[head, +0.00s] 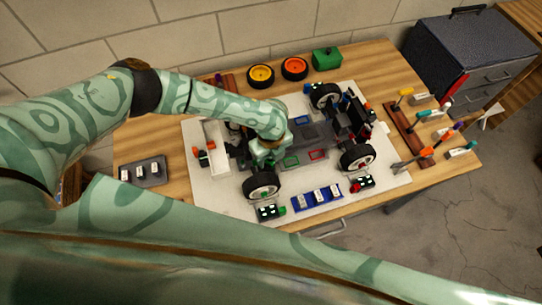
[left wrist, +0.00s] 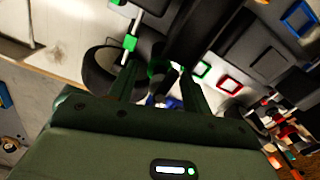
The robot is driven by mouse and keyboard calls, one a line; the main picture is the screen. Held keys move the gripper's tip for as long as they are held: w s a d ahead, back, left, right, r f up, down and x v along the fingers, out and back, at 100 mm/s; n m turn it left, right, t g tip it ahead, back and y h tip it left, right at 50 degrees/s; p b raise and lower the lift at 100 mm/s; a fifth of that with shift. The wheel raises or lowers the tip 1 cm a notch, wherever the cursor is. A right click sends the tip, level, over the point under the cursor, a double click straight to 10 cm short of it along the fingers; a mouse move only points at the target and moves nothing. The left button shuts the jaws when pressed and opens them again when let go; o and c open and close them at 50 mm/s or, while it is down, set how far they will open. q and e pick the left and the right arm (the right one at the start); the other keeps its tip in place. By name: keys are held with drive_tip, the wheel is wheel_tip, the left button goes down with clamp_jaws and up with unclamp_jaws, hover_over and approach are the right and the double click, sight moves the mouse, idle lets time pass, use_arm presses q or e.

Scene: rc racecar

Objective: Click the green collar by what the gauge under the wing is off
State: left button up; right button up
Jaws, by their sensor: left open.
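The RC car stands on a white board (head: 205,180), with its chassis (head: 318,132) to the right of my left gripper (head: 265,160). In the left wrist view, the two fingers of my left gripper (left wrist: 158,85) are apart. A second small green block (left wrist: 130,42) sits on a thin pale rod, beyond the left finger. The gauge under the wing cannot be made out. My right gripper is not in view.
A black wheel (head: 262,187) is close to my left gripper. Green (head: 291,160) and red (head: 317,154) frames lie on the chassis. A blue tray (head: 317,197) lies in front, a grey tray (head: 143,172) at left. A tool rack (head: 408,135) stands at right.

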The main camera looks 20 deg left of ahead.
use_arm(q)
drive_tip(key=shift+c, duration=0.3)
drive_tip(key=c, duration=0.9)
drive_tip(key=m, duration=0.2)
drive_tip(key=shift+s+f+m+b, duration=0.1)
drive_tip(key=shift+s+m+b, duration=0.05)
drive_tip(key=shift+m+b, duration=0.2)
drive_tip(key=shift+c, duration=0.2)
drive_tip(key=shift+m, duration=1.05)
drive_tip(key=o, duration=1)
